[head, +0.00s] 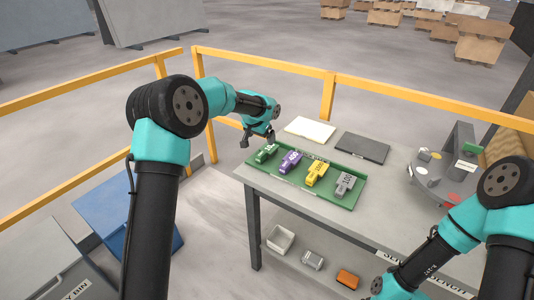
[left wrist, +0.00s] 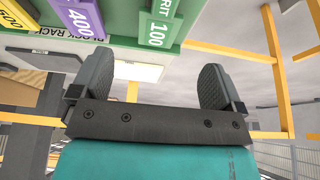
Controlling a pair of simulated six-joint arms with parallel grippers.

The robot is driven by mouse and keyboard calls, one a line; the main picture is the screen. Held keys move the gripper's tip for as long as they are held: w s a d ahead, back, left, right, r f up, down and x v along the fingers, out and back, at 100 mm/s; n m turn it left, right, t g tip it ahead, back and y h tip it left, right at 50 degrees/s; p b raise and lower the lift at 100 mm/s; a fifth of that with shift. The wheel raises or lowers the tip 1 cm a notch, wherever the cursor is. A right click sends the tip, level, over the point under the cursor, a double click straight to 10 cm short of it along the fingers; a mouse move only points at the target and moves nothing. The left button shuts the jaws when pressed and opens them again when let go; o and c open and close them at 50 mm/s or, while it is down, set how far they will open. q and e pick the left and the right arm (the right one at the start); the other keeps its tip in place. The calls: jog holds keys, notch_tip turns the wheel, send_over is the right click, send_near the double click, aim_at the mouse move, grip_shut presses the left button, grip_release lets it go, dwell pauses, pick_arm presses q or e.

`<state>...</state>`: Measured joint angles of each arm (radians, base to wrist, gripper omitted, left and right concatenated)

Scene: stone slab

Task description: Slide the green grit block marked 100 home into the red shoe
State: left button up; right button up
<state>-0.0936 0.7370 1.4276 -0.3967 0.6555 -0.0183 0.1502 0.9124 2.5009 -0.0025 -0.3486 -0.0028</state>
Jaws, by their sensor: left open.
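The green grit block marked 100 (head: 266,152) lies at the left end of the green block rack (head: 330,193) on the bench. My right gripper is out of view.
A yellow rail (head: 328,95) runs behind the bench.

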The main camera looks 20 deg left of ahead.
aim_at(267, 150)
pick_arm(q)
jog(key=x, duration=0.5)
jog(key=shift+w+f, duration=0.1)
jog(key=shift+f, duration=0.25)
jog(key=shift+x, duration=2.6)
jog(key=shift+w+d, duration=0.1)
jog(key=shift+c, duration=0.2)
jog(key=shift+r, duration=0.1)
jog(key=c, duration=1.1)
jog(key=shift+c, duration=0.2)
